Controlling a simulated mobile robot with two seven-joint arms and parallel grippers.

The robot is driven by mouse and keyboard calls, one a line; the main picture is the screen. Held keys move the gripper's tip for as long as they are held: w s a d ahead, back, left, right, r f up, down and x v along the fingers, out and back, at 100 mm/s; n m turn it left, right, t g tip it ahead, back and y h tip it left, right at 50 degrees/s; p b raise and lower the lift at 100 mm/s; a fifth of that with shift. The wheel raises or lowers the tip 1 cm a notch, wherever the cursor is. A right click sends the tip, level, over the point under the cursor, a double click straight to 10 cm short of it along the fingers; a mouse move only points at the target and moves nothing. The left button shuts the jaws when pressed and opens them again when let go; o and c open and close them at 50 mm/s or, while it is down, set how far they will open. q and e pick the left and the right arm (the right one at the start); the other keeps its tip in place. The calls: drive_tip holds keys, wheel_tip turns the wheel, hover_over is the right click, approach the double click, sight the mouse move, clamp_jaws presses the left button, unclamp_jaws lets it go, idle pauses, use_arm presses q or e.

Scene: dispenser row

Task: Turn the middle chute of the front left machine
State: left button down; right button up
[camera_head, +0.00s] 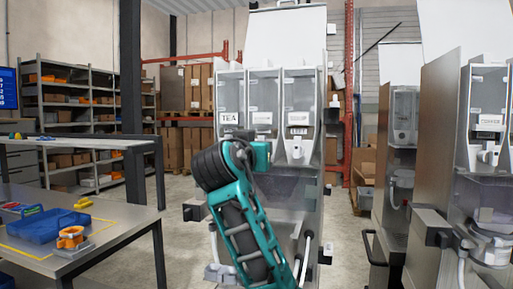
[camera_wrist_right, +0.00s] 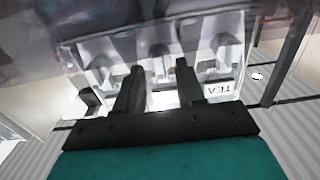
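The front left machine (camera_head: 322,110) stands ahead in the head view, with three clear compartments; the left one is labelled TEA. Its middle chute is hidden behind my right arm there. The right chute (camera_head: 298,150) shows as a white spout. In the right wrist view, the machine appears upside down, with the TEA label (camera_wrist_right: 222,88) at the right. My right gripper (camera_wrist_right: 159,66) points at the machine, its two dark fingers apart. The white middle chute (camera_wrist_right: 158,52) appears between and just beyond the fingertips; I see no clear contact. My left gripper is out of view.
A table (camera_head: 120,228) at the left holds a blue tray (camera_head: 48,226) and an orange part (camera_head: 71,238). Shelves (camera_head: 80,110) with boxes line the back. Floor shows between table and machine.

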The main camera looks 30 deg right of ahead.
drive_tip(key=shift+d, duration=0.1)
drive_tip(key=shift+c, duration=0.4)
clamp_jaws()
drive_tip(key=m+b, duration=0.2)
drive_tip(key=m, duration=0.6)
drive_tip(key=m+b, duration=0.2)
drive_tip(key=m, duration=0.6)
drive_tip(key=m+b, duration=0.3)
drive_tip(key=m, duration=0.4)
drive_tip(key=shift+s+d+f+m, duration=0.1)
drive_tip(key=shift+f+m, duration=0.25)
drive_tip(key=shift+m, duration=0.05)
idle(0.4)
